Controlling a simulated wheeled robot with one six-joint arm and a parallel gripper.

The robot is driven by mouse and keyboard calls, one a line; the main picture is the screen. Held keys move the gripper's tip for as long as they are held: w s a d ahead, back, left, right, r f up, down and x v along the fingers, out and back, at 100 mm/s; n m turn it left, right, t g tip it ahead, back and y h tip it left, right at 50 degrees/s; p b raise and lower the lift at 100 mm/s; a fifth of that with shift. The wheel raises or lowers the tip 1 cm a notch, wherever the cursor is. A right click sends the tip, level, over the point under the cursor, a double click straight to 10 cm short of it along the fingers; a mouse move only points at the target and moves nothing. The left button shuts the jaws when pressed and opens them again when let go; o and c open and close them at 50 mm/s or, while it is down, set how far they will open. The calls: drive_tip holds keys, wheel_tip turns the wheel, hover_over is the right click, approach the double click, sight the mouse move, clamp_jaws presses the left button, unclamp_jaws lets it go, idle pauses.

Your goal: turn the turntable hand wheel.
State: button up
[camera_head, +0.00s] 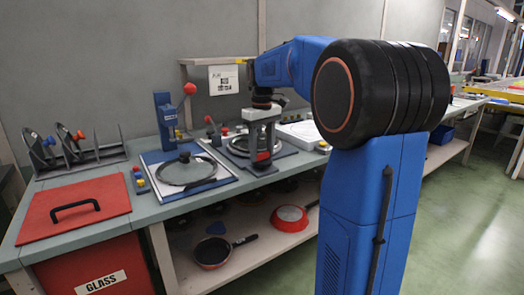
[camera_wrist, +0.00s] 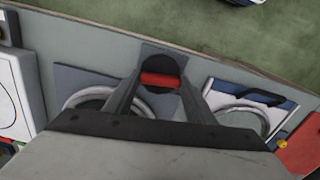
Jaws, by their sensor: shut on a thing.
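The hand wheel is a dark round knob with a red bar across it (camera_wrist: 161,79), in the middle of the wrist view. It stands on a grey plate at the bench's front edge. My gripper (camera_wrist: 158,82) reaches down over it, with one finger at each end of the red bar, and is shut on it. In the head view my gripper (camera_head: 262,152) points straight down at the bench, and a bit of red shows between its fingers. The turntable (camera_head: 236,148) is a round plate just behind, partly hidden by my gripper. Its ring shows in the wrist view (camera_wrist: 84,97), partly covered by a finger.
A glass lid (camera_head: 187,170) lies on a blue-edged board to the left. A red cover with a black handle (camera_head: 75,212) tops the glass bin. A blue post with a red-ball lever (camera_head: 166,118) stands behind. Two pans (camera_head: 212,252) (camera_head: 290,218) lie on the lower shelf.

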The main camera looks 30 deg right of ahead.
sight(262, 153)
drive_tip(key=shift+n, duration=0.5)
drive_tip(key=o, duration=1)
drive_tip(key=shift+o, duration=0.2)
drive_tip(key=shift+r, duration=0.1)
wheel_tip(262, 153, up, 17)
drive_tip(key=shift+s, duration=0.1)
